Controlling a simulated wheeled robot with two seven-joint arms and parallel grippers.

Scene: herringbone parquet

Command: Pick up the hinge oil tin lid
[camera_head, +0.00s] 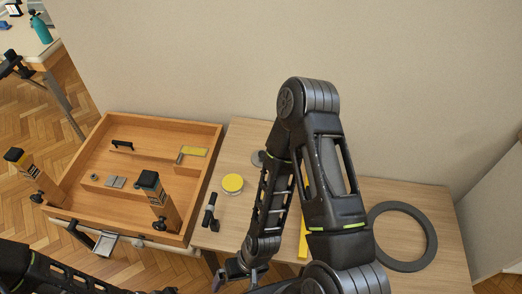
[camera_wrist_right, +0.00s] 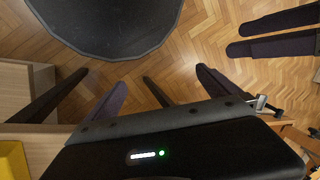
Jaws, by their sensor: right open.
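A round yellow-topped piece with a pale rim (camera_head: 232,184), which looks like the hinge oil tin or its lid, lies on the wooden table left of my right arm. I cannot tell whether it is the lid alone. A grey round piece (camera_head: 257,158) behind it is partly hidden by my arm. My right gripper (camera_head: 232,273) is open, low at the table's front edge, in front of and apart from the yellow-topped piece. The right wrist view shows mostly floor beyond the gripper and no lid. My left arm enters at bottom left; its gripper is out of view.
A large wooden tray (camera_head: 214,150) at left holds small parts and two upright posts with dark tops. Small black pieces (camera_head: 210,212) lie beside it. A yellow piece (camera_head: 303,238) is partly behind my arm. A grey ring (camera_head: 428,235) lies at right. A wall stands behind.

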